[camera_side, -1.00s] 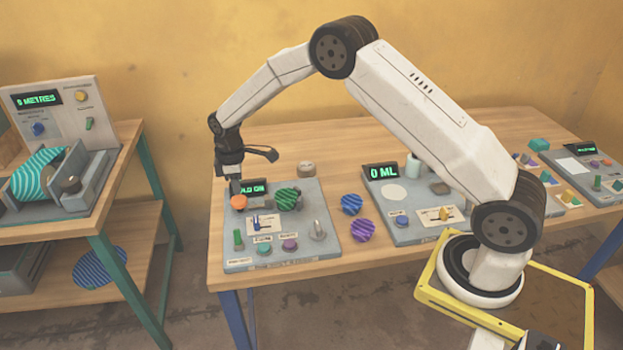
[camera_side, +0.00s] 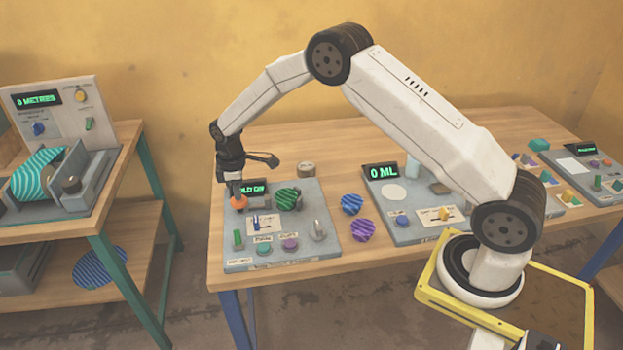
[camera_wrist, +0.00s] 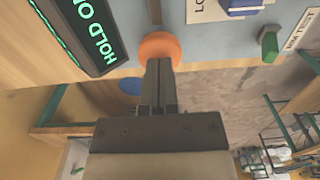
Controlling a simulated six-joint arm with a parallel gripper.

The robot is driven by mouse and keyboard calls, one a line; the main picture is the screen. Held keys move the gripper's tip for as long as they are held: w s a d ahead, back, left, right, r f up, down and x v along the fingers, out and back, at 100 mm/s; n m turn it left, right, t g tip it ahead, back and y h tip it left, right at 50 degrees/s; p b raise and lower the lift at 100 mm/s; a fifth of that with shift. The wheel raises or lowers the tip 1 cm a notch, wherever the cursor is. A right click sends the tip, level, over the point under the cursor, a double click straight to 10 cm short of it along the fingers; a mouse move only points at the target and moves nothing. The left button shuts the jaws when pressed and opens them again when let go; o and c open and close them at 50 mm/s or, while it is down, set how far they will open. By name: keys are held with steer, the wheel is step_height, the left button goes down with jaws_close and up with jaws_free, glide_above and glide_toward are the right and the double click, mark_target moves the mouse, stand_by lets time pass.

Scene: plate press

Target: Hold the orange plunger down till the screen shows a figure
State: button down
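The orange plunger (camera_side: 239,202) stands at the back left of the grey press panel (camera_side: 312,258). My gripper (camera_side: 236,194) points down with its tips at the plunger's top. In the wrist view the closed fingers (camera_wrist: 158,75) reach the edge of the orange plunger (camera_wrist: 160,46) and appear to touch it. The fingers are together with nothing between them. The screen (camera_wrist: 84,30) reads "HOLD ON" in green letters, its end cut off by the frame. In the side view the screen (camera_side: 253,187) is partly covered by my gripper.
A green striped disc (camera_side: 288,199) sits on the panel, with a green knob (camera_side: 238,240), a blue switch (camera_side: 256,222) and a grey lever (camera_side: 318,229) nearby. Two striped discs (camera_side: 352,204) lie on the table to the right. Another panel with a "0 ML" screen (camera_side: 382,172) stands beyond them.

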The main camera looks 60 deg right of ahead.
steer(key=shift+f, duration=0.95)
stand_by(7.0)
